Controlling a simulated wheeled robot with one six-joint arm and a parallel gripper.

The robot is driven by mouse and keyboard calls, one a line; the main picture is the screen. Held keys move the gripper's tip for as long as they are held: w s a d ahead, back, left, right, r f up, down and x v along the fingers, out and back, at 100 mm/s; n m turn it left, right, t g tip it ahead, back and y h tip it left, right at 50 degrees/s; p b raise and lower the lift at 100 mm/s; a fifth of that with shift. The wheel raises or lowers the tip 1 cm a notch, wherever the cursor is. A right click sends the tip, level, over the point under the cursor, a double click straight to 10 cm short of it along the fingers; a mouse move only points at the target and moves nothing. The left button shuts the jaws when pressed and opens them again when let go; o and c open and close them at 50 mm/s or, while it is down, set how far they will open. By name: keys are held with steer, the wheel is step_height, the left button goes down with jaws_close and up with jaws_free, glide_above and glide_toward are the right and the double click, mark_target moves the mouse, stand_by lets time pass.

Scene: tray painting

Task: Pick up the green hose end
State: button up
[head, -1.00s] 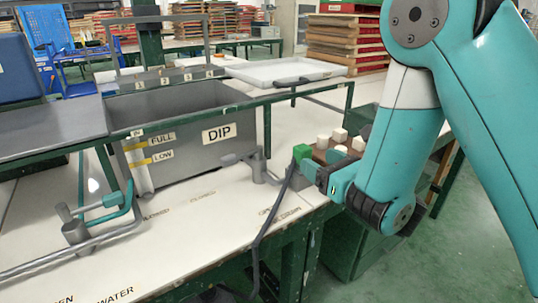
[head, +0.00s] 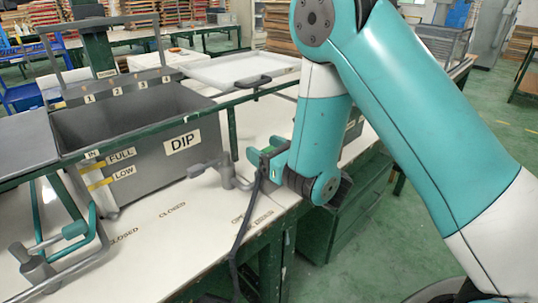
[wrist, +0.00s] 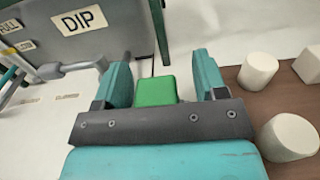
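The green hose end (wrist: 155,92) looks like a small green block. In the wrist view it sits between the two teal fingers of my gripper (wrist: 160,82), with a narrow gap showing on each side. My gripper is open around it and does not visibly grip it. A dark hose (head: 240,235) hangs from beside the gripper down past the bench edge.
A grey DIP tank (head: 150,155) stands to the left behind a green rail. A grey valve lever (head: 228,172) is close left of my gripper. In the wrist view, white blocks (wrist: 258,72) stand on a brown board (wrist: 238,98) to the right.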

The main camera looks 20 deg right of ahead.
steer(key=shift+a, duration=0.15)
steer(key=c, duration=0.9)
steer(key=shift+c, duration=0.2)
step_height(320, 180, up, 23)
steer(key=p, duration=1.6)
step_height(320, 180, down, 18)
steer(key=b, duration=1.4)
steer(key=shift+f, duration=0.15)
steer(key=shift+f+b, duration=1.05)
steer(key=shift+f, duration=1.1)
